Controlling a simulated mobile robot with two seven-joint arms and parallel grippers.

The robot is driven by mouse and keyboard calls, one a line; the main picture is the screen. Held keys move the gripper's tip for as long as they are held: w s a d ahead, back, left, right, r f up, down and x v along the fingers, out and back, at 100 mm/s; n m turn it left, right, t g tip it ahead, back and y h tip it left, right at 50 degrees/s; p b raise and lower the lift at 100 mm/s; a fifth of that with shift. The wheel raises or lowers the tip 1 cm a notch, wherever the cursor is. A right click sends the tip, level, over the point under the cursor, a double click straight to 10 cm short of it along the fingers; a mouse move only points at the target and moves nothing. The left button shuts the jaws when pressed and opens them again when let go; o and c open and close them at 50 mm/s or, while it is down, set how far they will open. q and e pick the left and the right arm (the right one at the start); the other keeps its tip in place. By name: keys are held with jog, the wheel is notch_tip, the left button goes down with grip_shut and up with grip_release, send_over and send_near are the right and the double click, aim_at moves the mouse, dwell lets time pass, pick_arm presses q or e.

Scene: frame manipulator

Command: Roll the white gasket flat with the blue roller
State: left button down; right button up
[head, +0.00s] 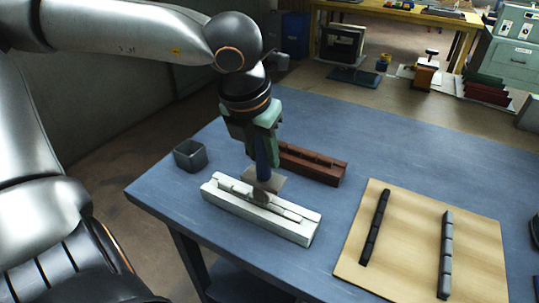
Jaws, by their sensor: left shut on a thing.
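The white frame (262,226) lies on the blue table. A pale strip that looks like the white gasket (286,209) lies along its top; whether it is flat or raised is too small to tell. My left gripper (262,140) is above the frame, pointing down and shut on the blue roller (263,158). The roller's handle is upright, and its pale lower end is over the left-middle part of the frame. It hides part of the strip, and I cannot tell whether it touches. My right gripper is not in view.
A dark red frame (318,166) lies just behind the white one. A small grey-green open box (190,155) stands to the left. A wooden board (408,228) with a black strip (375,226) and a grey strip (446,250) lies to the right. The table's front-left edge is close.

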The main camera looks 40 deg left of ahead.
pick_arm(q)
jog(key=shift+s+a, duration=0.2)
jog(key=shift+a, duration=0.65)
jog(key=shift+a+f+b, duration=0.1)
jog(key=shift+b, duration=0.2)
jog(key=a, duration=0.1)
jog(key=a+b, duration=0.1)
jog(key=a, duration=0.1)
jog(key=shift+s, duration=0.35)
jog(key=s+a+b, duration=0.1)
jog(key=a+b, duration=0.4)
jog(key=a, duration=0.1)
jog(key=shift+s+f, duration=0.15)
jog(key=shift+s, duration=0.15)
